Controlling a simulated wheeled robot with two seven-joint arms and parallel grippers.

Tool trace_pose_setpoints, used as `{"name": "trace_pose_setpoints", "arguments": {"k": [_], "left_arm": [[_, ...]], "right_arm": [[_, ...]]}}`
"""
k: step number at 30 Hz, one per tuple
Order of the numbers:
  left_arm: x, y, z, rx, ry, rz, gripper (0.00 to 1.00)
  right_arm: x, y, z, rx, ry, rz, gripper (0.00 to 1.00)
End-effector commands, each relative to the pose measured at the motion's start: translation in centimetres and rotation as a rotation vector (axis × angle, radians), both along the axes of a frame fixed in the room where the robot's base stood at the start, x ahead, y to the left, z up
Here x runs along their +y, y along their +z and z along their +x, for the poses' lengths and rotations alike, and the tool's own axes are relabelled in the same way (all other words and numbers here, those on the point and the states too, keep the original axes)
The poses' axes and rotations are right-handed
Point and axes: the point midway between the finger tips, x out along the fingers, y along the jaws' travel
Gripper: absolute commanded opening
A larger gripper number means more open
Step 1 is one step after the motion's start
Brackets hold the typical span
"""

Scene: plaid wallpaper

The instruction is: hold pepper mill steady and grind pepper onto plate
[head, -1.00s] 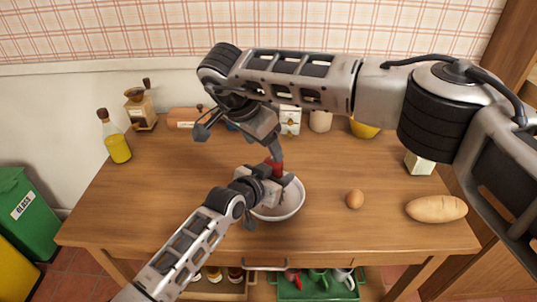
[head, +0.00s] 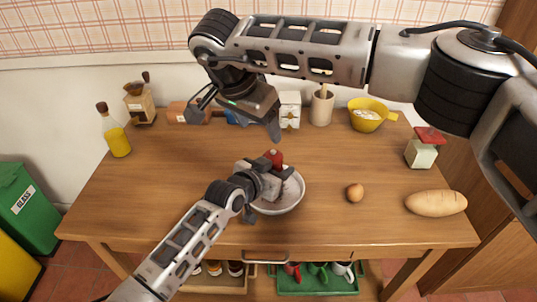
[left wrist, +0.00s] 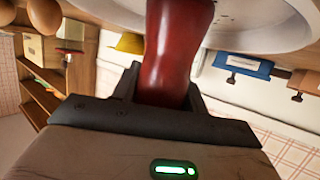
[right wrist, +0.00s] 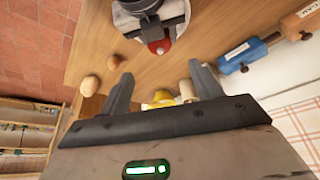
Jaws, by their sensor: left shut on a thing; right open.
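The red pepper mill (head: 275,157) stands roughly upright over the white plate (head: 296,198), a deep, bowl-like dish. My left gripper (head: 270,180) is shut on the mill, hiding much of its body in the head view. The mill's red body (left wrist: 172,50) shows between the fingers in the left wrist view, with the plate (left wrist: 270,22) close by. My right gripper (head: 237,118) is open and empty, above and apart from the mill's top. The right wrist view shows the mill's red top (right wrist: 160,47) beyond the open fingers.
An egg (head: 355,193) and a bread loaf (head: 436,203) lie right of the plate. The table's left middle is clear.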

Motion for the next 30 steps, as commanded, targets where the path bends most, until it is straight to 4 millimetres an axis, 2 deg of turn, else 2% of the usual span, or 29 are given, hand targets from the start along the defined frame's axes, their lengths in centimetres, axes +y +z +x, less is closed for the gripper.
{"name": "trace_pose_setpoints", "arguments": {"k": [6,11,24,30], "left_arm": [[0.0,0.1,0.0,-0.002,0.000,-0.001,0.17],[0.0,0.1,0.0,-0.002,0.000,-0.001,0.17],[0.0,0.1,0.0,-0.002,0.000,-0.001,0.17],[0.0,0.1,0.0,-0.002,0.000,-0.001,0.17]], "right_arm": [[-1.1,-0.1,-0.7,-0.002,0.226,0.002,0.64],[-1.4,-1.3,-0.5,-0.002,0.269,-0.001,0.64],[-2.6,-8.9,2.4,-0.002,0.265,0.000,0.64],[-2.9,-10.8,3.2,-0.004,0.265,-0.001,0.64]]}}
